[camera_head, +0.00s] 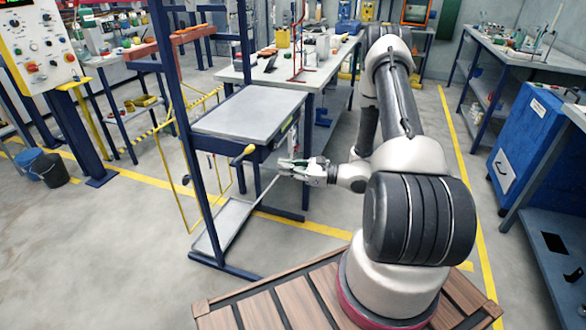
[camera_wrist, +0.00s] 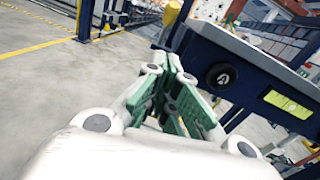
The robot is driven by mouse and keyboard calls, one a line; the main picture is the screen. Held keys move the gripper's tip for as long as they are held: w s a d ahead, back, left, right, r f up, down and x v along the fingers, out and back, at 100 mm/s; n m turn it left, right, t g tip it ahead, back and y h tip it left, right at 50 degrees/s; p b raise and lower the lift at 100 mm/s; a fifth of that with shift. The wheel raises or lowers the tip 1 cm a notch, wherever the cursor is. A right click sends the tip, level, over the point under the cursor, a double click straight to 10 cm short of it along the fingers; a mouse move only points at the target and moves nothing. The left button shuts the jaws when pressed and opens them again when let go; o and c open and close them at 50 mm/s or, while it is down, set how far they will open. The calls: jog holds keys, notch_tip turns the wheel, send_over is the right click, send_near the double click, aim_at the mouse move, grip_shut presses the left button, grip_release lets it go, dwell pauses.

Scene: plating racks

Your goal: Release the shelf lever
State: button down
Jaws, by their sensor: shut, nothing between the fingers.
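The shelf lever with a yellow knob (camera_head: 243,154) sticks out from the front of the blue-framed shelf unit, below its grey top (camera_head: 250,112). In the wrist view a yellow knob (camera_wrist: 172,13) shows near the top edge, past my fingertips. My gripper (camera_head: 284,163) is just right of the lever in the head view, beside the shelf. In the wrist view my gripper (camera_wrist: 174,62) has its green-padded fingers together at the tips, with nothing held. The gripper appears apart from the knob. A round black part (camera_wrist: 219,76) sits on the shelf's blue side, right of the fingers.
A blue post (camera_head: 180,120) stands left of the lever, and a lower grey tray (camera_head: 222,226) is below. A workbench (camera_head: 290,70) stands behind the shelf. A blue cabinet (camera_head: 530,140) is at right. Open floor (camera_head: 120,230) lies to the left.

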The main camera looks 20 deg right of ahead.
aim_at(263, 157)
jog(key=shift+w+a+r, duration=0.45)
jog(key=shift+w+a, duration=0.25)
jog(key=shift+a, duration=0.3)
jog(key=shift+w+a+r, duration=0.5)
jog(key=shift+w+a, duration=0.25)
jog(key=shift+a, duration=0.3)
jog(key=shift+w+a+r, duration=0.45)
jog(key=shift+w+a, duration=0.25)
jog(key=shift+a, duration=0.3)
jog(key=shift+r, duration=0.1)
